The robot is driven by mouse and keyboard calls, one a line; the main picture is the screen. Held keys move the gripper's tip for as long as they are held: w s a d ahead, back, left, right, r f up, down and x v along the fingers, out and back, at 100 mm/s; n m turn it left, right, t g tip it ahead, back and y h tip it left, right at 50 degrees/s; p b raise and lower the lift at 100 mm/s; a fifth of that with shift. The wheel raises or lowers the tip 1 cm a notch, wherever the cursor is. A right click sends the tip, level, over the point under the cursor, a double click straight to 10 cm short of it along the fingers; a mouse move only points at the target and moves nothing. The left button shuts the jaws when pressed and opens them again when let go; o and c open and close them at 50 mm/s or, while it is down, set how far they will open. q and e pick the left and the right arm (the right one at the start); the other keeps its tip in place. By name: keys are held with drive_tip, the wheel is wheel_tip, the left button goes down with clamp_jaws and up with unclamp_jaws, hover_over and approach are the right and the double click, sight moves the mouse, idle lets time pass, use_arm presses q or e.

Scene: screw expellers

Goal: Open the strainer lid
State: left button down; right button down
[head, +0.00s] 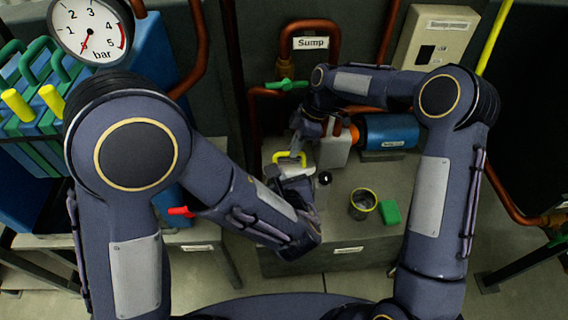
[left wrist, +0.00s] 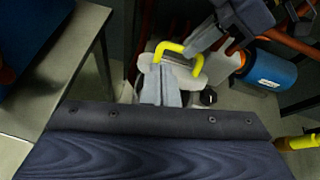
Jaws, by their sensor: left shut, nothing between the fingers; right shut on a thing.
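The yellow handle (head: 290,157) of the strainer lid is an arched bar above the bench, near its left end. It also shows in the left wrist view (left wrist: 161,49), above a pale grey body. My right gripper (head: 297,147) reaches down from the upper right and is shut on the handle; its fingers also show in the left wrist view (left wrist: 190,48). My left gripper (head: 285,172) is shut and empty just in front of the handle, and shows in the left wrist view (left wrist: 160,86). My grippers hide much of the lid and strainer, so I cannot tell how far the lid stands open.
A blue motor (head: 388,130) with an orange coupling stands right of a pale housing (head: 335,148). A black knob (head: 324,178), a dark cup with a yellow rim (head: 362,204) and a green block (head: 390,212) are on the bench. A red-handled valve (head: 180,211) is at left.

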sight(284, 170)
drive_tip(key=shift+w+d+f, duration=0.15)
drive_tip(key=shift+f, duration=0.2)
use_arm(q)
drive_tip(key=w+f+m, duration=0.1)
drive_tip(key=w+f, duration=0.1)
drive_tip(key=w+d+f+m+h, duration=0.1)
drive_tip(key=w+f, duration=0.1)
drive_tip(key=w, duration=0.1)
drive_tip(key=w+f+m, duration=0.1)
drive_tip(key=w+f, duration=0.1)
drive_tip(key=w, duration=0.1)
drive_tip(key=shift+w+d+f, duration=0.2)
drive_tip(key=shift+d+f, duration=0.05)
drive_tip(key=shift+d, duration=0.1)
